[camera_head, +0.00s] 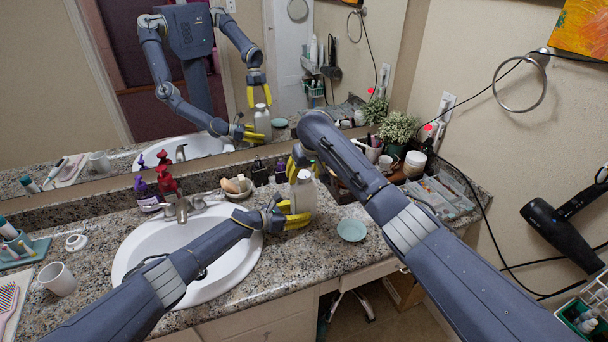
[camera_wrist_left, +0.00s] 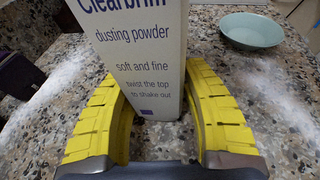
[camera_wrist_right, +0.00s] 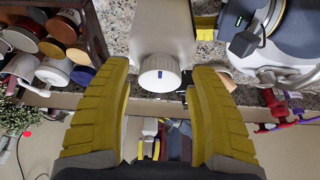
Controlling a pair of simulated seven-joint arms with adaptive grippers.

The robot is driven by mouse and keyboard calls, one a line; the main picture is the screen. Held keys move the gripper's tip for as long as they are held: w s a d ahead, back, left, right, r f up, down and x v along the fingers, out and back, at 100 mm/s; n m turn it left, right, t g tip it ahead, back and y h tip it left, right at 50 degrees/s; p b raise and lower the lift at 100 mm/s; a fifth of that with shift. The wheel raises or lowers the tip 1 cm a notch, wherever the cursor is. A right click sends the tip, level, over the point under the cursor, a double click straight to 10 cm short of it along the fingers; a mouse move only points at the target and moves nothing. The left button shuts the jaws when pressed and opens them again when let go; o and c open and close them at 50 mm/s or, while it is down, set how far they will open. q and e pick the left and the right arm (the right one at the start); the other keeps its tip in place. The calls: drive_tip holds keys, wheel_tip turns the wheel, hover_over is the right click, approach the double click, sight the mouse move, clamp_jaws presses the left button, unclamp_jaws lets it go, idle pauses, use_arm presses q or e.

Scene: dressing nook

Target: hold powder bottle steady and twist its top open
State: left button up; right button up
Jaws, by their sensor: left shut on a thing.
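The powder bottle (camera_head: 303,194) is a pale white container standing upright on the granite counter, right of the sink. In the left wrist view its printed side (camera_wrist_left: 142,55) reads "dusting powder" and "twist the top to shake out". My left gripper (camera_head: 296,216) is shut on the lower part of the bottle, one yellow finger on each side. My right gripper (camera_head: 297,164) is at the bottle's top. In the right wrist view the ribbed white top (camera_wrist_right: 160,74) lies between the open fingertips, with visible gaps on both sides.
A pale green dish (camera_head: 352,229) lies right of the bottle. The white sink (camera_head: 150,245) is left, with the faucet (camera_head: 181,207) and a soap dish (camera_head: 237,187) behind. Cosmetics and a plant (camera_head: 397,128) crowd the back right. The mirror stands behind.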

use_arm(q)
drive_tip(key=shift+f, duration=0.1)
use_arm(e)
drive_tip(key=c, duration=1.1)
drive_tip(key=shift+n, duration=0.3)
drive_tip(key=n+y, duration=0.1)
drive_tip(key=n, duration=0.1)
drive_tip(key=n+g, duration=0.1)
drive_tip(key=n, duration=0.2)
drive_tip(key=shift+d+f+n+y, duration=0.1)
drive_tip(key=shift+n+y, duration=0.2)
drive_tip(key=shift+y, duration=0.1)
drive_tip(key=n+g, duration=0.2)
drive_tip(key=n, duration=0.2)
drive_tip(key=shift+y, duration=0.3)
drive_tip(key=shift+n+g, duration=0.3)
drive_tip(key=shift+n, duration=0.6)
drive_tip(key=o, duration=1.3)
